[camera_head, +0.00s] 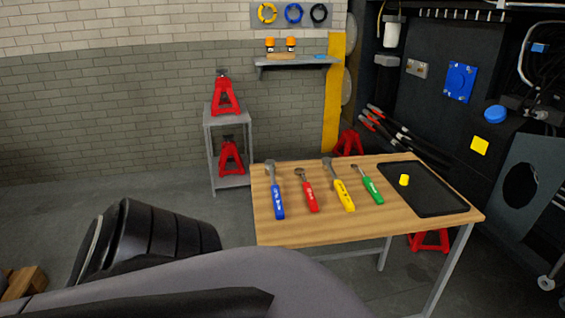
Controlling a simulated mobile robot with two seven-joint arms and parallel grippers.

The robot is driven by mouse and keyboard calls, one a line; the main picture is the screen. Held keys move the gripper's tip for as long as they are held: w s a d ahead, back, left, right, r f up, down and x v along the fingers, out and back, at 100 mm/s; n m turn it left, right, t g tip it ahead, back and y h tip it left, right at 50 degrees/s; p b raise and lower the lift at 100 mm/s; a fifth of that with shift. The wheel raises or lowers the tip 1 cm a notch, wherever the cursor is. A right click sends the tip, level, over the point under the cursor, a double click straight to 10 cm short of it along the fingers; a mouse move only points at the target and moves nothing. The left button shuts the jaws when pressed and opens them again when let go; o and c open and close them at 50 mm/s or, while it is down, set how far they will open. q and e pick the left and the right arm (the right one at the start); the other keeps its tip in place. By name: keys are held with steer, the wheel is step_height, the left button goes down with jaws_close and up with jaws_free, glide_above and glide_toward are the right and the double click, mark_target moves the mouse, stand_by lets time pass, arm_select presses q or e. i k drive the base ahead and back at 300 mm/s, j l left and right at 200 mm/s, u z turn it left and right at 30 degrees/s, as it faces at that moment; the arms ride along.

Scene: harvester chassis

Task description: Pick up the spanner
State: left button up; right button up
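Several hand tools lie side by side on a wooden workbench (300,232). From left to right they are a blue-handled tool (277,201), a red-handled tool (310,197), a yellow-handled tool (344,195) and a green-handled tool (372,189). Each has a grey metal head pointing to the far side. The heads are too small to tell for sure which one is the spanner. Links of my own arm fill the lower left, in front of the bench. Neither of my grippers shows, and no gripper touches the tools.
A black tray (435,195) with a small yellow object (404,180) lies on the bench's right side. A grey stand (207,140) with red jack stands (225,97) is behind left. A wall shelf (296,63) hangs behind. Dark machinery (430,90) stands at right.

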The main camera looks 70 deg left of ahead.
mark_target(313, 207)
steer(key=u, duration=2)
